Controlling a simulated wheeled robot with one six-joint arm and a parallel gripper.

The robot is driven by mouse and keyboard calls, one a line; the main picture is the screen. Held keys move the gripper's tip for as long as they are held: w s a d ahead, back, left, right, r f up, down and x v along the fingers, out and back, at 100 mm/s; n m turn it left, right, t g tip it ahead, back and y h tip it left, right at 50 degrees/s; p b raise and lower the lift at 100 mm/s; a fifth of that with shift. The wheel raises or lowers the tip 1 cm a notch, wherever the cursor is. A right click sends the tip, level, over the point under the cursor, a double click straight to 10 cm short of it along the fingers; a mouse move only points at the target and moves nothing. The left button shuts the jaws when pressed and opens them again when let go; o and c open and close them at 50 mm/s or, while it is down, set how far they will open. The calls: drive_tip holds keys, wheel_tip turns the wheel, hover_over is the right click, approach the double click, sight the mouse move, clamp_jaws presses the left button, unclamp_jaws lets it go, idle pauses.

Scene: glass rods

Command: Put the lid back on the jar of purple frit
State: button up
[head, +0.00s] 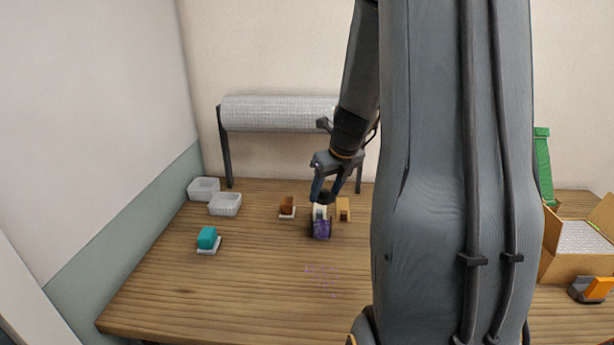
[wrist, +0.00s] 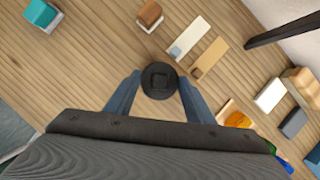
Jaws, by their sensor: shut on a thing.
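My gripper (head: 324,194) is shut on a dark round lid with a square knob. In the wrist view the lid (wrist: 158,82) sits between the two blue-grey fingertips of my gripper (wrist: 159,78). The purple jar (head: 321,230) stands on the wooden table in the head view, just below the gripper and lid in the picture. The lid looks held above it, but I cannot tell the exact gap or alignment. The jar does not show in the wrist view.
A teal block (head: 207,238) and two white trays (head: 224,204) are to the left. Purple specks (head: 321,278) lie in front. A cardboard box (head: 575,265) stands at right.

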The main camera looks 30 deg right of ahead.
drive_tip(key=shift+w, duration=0.55)
wheel_tip(320, 180, down, 4)
drive_tip(key=b, duration=0.5)
drive_tip(key=shift+f+b, duration=0.15)
drive_tip(key=shift+b, duration=0.2)
wheel_tip(320, 180, down, 2)
drive_tip(key=shift+s+b, duration=0.1)
drive_tip(key=shift+b, duration=0.4)
drive_tip(key=shift+p, duration=0.8)
idle(0.4)
drive_tip(key=shift+f+p, duration=0.15)
drive_tip(key=shift+p, duration=0.35)
idle(1.6)
drive_tip(key=o, duration=1.6)
drive_tip(key=shift+c, duration=0.2)
